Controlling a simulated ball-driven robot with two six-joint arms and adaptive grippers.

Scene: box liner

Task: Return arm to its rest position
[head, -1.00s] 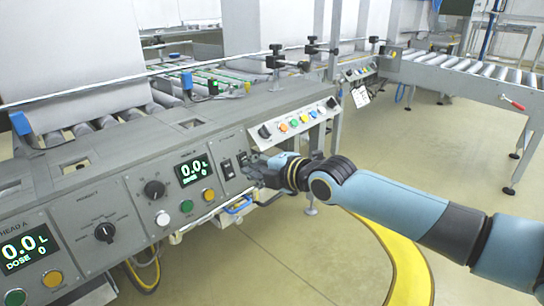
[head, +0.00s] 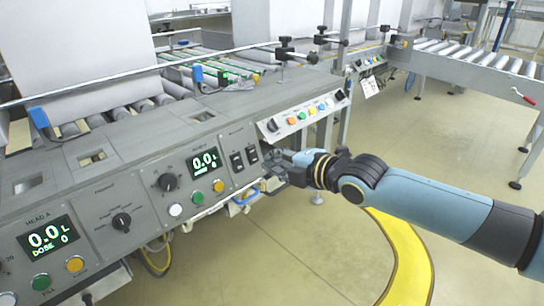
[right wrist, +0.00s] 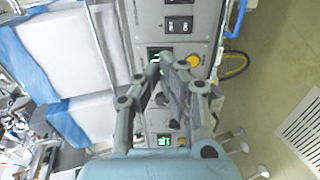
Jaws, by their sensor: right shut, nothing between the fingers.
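My right arm comes in from the right in the head view. Its gripper (head: 272,168) is at the right end of the grey control panel (head: 142,196), just right of the two dark rocker switches (head: 244,158). In the right wrist view the fingers (right wrist: 172,60) are drawn together with nothing between them, in front of the panel face. They partly hide a display there. Whether they touch the panel cannot be told. My left gripper is not in view.
The panel carries two lit displays, knobs and coloured buttons. A sloped button box (head: 302,112) stands close behind my right gripper. A roller conveyor (head: 470,62) stands at the back right. Open floor (head: 300,258) with a yellow curved band (head: 408,262) lies below the arm.

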